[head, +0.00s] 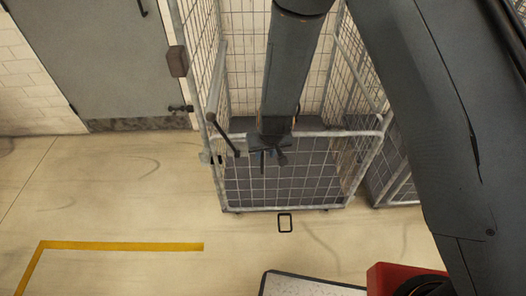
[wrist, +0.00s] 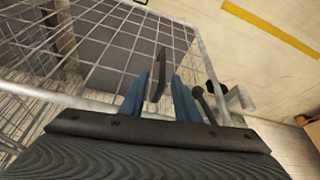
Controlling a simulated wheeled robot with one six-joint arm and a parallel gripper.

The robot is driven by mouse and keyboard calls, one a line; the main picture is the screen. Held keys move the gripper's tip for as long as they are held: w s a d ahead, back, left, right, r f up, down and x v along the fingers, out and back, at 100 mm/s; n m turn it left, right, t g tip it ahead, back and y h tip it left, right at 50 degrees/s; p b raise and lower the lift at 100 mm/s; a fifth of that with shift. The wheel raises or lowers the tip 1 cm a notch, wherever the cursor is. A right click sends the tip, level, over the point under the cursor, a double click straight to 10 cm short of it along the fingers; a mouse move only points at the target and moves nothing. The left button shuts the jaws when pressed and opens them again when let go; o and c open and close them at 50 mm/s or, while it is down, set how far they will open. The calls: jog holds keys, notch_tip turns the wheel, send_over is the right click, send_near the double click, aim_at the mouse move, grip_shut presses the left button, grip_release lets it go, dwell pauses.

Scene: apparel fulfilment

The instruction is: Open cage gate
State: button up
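The wire cage (head: 220,90) stands against the wall, with its low mesh gate (head: 315,170) across the front, upright in its frame. The gate's mesh and pale top rail also fill the left of the wrist view (wrist: 95,103). My gripper (head: 268,160) is at the gate's top rail, left of its middle. In the wrist view its two blue-grey fingers (wrist: 160,95) are apart, with a dark curved handle (wrist: 159,75) between them. I cannot tell whether they touch it. A dark rod with a knob (head: 223,135) is at the gate's left corner.
A second cage (head: 400,185) stands close on the right. A grey door (head: 100,60) is behind on the left. A yellow line (head: 120,246) marks open floor; a white-topped item (head: 305,285) and red object (head: 385,278) are nearer.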

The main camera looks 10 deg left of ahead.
aim_at(262, 158)
jog(key=b+x, duration=0.2)
jog(key=x, duration=0.1)
jog(key=shift+a, duration=0.25)
jog(key=shift+p+x, duration=0.6)
jog(key=shift+x, duration=3.15)
jog(key=shift+c, duration=0.4)
grip_shut()
